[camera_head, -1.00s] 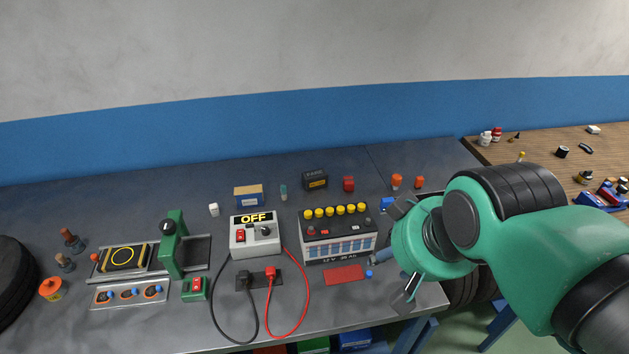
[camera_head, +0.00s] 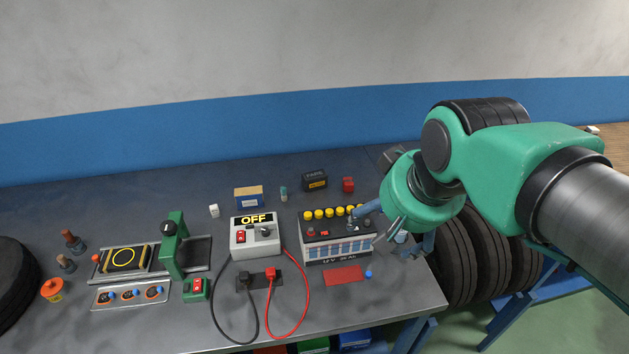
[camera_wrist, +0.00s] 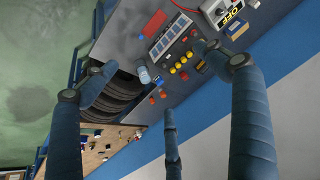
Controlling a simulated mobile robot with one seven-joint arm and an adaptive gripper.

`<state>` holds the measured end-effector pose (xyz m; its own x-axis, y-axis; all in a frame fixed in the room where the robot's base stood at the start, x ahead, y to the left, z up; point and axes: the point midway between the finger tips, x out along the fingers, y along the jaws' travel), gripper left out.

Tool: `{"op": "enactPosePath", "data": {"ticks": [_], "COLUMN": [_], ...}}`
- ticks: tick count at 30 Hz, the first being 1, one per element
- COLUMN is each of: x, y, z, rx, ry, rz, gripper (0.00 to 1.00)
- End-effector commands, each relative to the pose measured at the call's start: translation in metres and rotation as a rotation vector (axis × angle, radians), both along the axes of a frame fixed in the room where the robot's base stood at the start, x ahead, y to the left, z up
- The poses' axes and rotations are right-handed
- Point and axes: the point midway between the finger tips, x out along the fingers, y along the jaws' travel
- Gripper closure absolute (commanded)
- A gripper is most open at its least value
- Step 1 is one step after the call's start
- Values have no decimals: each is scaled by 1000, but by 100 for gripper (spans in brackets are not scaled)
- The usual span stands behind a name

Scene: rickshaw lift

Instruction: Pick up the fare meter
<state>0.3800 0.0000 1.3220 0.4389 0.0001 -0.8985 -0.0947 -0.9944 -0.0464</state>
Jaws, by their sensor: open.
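A small dark box with yellow lettering (camera_head: 315,180), which appears to be the fare meter, sits at the back of the workbench, behind the battery (camera_head: 337,249). A red item (camera_head: 348,185) stands just to its right. My gripper (camera_head: 378,236) is open and empty over the right end of the bench, beside and partly in front of the battery. It is apart from the dark box, to its right and nearer. In the wrist view the spread blue fingers of my gripper (camera_wrist: 155,76) frame the bench end; I cannot make out the dark box clearly there.
The grey control box marked OFF (camera_head: 253,238) with black and red cables stands left of the battery. A yellow-and-blue carton (camera_head: 248,197) lies at the back. Tyres (camera_head: 480,255) stand past the bench's right edge. My arm hides the far right corner.

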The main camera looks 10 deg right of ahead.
Motion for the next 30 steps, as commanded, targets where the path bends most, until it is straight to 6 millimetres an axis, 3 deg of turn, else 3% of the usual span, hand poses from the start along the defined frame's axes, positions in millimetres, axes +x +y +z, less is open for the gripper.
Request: {"op": "enactPosePath", "data": {"ticks": [6,15,30], "x": [50,120,242], "y": [0,1,1], "z": [27,51,62], "rx": [37,85,153], "ry": [33,77,147], "rz": [-79,-191,-384], "gripper": [14,14,14]}}
